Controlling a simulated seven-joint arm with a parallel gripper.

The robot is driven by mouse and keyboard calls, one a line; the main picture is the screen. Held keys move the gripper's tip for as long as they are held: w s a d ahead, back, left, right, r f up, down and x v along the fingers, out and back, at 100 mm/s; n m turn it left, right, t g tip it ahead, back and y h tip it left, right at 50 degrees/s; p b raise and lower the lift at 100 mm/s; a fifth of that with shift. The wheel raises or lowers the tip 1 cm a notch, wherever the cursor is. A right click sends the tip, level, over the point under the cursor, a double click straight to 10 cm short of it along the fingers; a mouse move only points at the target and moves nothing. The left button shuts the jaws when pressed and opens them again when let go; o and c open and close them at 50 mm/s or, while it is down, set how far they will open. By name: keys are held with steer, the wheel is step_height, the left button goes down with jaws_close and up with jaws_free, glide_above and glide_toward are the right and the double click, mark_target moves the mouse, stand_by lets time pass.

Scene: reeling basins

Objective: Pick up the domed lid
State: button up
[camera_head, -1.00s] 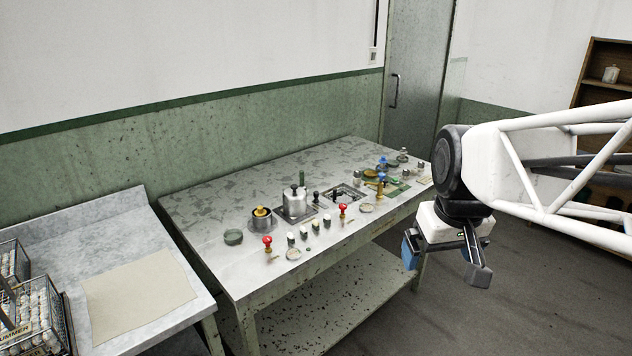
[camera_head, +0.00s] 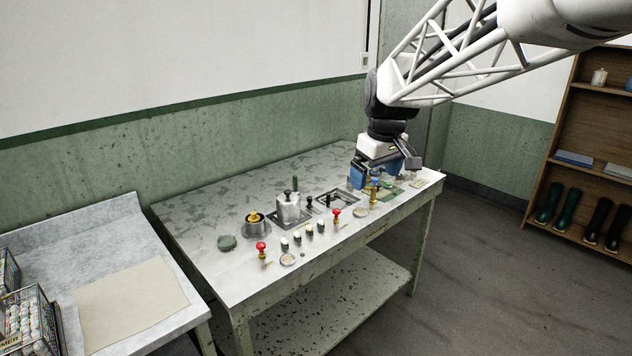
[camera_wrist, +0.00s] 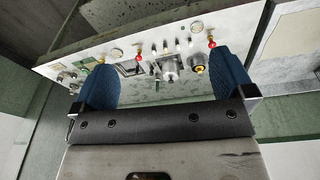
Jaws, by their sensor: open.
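A silver, round-topped piece with a black knob (camera_head: 289,206) stands upright over a square recess in the middle of the metal table (camera_head: 232,279). It looks like the domed lid, though its exact shape is too small to tell. In the wrist view the silver piece (camera_wrist: 170,73) shows beyond and between the blue fingers. My gripper (camera_head: 384,170) is open and empty above the right end of the table, well to the right of the silver piece. It hides some small items there. In the wrist view my gripper (camera_wrist: 163,62) has its fingers wide apart.
Red-knobbed valves (camera_head: 262,250) and several small black-and-white knobs line the front. A round pot with a yellow piece (camera_head: 255,222) stands left of the silver piece. A second square recess (camera_head: 341,198) lies to its right. The table's back left is clear.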

steer(key=w+a+f+n, duration=0.25)
steer(key=w+a, duration=0.25)
steer(key=w, duration=0.7)
steer(key=n+g+y, duration=0.1)
steer(key=n+g, duration=0.1)
steer(key=n, duration=0.6)
glide_above(288, 191)
steer(key=d, duration=0.1)
steer(key=f, duration=1.7)
steer(key=shift+w, duration=0.25)
steer(key=shift+f, duration=0.1)
steer(key=shift+a+f, duration=0.2)
steer(key=shift+f, duration=0.95)
steer(key=shift+f, duration=0.15)
steer(key=shift+s+a+f, duration=0.1)
steer(key=shift+a+f, duration=0.1)
steer(key=shift+f, duration=1.05)
steer(key=shift+a+f, duration=0.2)
steer(key=shift+f, duration=1)
